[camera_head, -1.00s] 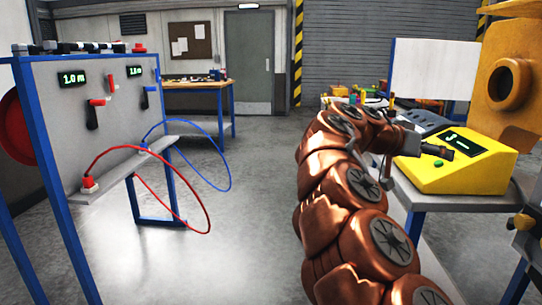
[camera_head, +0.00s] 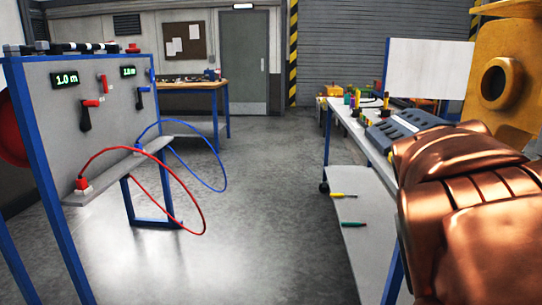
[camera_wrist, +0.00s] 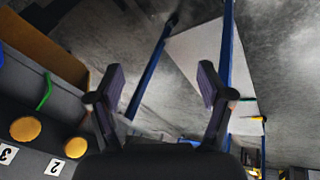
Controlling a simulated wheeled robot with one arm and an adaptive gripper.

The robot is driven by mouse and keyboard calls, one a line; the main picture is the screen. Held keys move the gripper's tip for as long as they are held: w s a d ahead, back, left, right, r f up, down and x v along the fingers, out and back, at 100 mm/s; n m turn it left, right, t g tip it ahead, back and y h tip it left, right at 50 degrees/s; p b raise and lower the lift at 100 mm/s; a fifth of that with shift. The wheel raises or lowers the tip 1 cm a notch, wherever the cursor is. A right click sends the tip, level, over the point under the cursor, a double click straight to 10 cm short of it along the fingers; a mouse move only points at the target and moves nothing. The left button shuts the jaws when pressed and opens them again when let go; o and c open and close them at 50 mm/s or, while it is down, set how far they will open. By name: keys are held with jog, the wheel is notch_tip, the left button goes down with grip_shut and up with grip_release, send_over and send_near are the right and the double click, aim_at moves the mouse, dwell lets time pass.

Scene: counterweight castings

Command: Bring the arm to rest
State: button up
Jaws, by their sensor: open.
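My gripper (camera_wrist: 160,95) shows in the wrist view with its two dark fingers spread wide apart and nothing between them. Past the fingers I see grey floor and blue table legs. In the head view my copper-coloured arm fills the lower right, in front of the workbench (camera_head: 362,131); my gripper is out of sight there.
A grey panel (camera_head: 112,115) with two displays, red and blue cables and a shelf stands at left. The workbench carries a dark grey unit (camera_head: 400,128); screwdrivers (camera_head: 343,195) lie on its lower shelf. A yellow casting (camera_head: 500,75) is at right. The middle floor is clear.

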jog(key=s+a+f+n+g+y, duration=0.3)
jog(key=s+a+f+n+y, duration=0.3)
jog(key=s+a+f, duration=1)
notch_tip(320, 180, up, 29)
jog(key=s+n+h+p, duration=0.1)
jog(key=p, duration=2.4)
jog(key=shift+d+t, duration=0.4)
jog(key=shift+d, duration=0.05)
jog(key=shift+f, duration=0.1)
grip_shut()
